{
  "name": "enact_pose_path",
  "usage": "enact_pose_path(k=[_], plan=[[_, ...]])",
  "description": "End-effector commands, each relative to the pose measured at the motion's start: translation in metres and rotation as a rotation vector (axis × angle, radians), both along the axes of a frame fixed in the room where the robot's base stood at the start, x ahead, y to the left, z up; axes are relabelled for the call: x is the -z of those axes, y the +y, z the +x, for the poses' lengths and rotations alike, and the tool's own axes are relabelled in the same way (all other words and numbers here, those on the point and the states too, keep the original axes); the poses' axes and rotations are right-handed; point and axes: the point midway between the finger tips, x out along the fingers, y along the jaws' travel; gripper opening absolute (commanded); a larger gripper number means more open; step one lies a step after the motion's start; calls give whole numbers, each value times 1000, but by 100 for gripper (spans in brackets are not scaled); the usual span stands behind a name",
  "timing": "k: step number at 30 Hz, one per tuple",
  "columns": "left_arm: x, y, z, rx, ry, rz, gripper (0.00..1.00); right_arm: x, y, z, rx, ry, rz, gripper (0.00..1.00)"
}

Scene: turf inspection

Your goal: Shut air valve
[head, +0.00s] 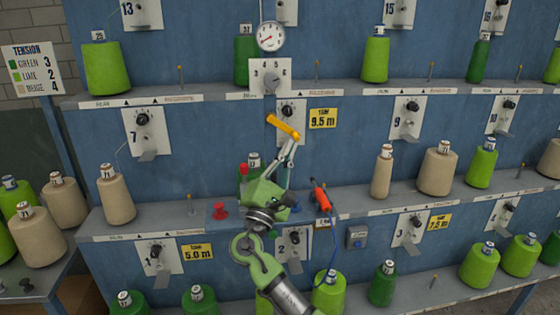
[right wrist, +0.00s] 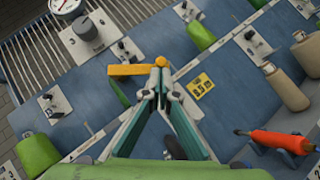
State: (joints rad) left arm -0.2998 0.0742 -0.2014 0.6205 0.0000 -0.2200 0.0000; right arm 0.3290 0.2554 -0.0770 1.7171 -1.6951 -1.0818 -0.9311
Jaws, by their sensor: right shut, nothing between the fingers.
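The air valve shows as a yellow lever (head: 283,126) in front of the blue panel, below the pressure gauge (head: 270,37). It slants from upper left to lower right in the head view. In the right wrist view the lever (right wrist: 128,70) points left from a round yellow end. My right gripper (head: 292,142) is shut and empty, its fingertips at the lever's lower right end. In the right wrist view the closed fingertips (right wrist: 162,78) lie just below that round end; I cannot tell whether they touch it. My left gripper is not in view.
Shelves hold green, lime and beige yarn cones (head: 375,60). A red button (head: 220,210) is left of my right arm. An orange tool (head: 322,198) with a blue hose is to its right.

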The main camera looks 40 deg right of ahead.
Motion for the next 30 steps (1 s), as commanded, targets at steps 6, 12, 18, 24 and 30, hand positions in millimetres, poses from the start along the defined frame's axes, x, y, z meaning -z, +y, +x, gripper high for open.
enact_pose_path(k=[6,12,18,24,30], plan=[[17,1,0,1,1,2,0,-7,-12,-8,3,106,-180,0],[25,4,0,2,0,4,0,-16,-20,-13,2,193,-321,0],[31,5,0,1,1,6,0,-25,-24,-15,2,258,-427,0],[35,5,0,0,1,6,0,-30,-27,-17,1,298,-492,0],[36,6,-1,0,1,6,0,-33,-28,-17,2,316,-520,0]])
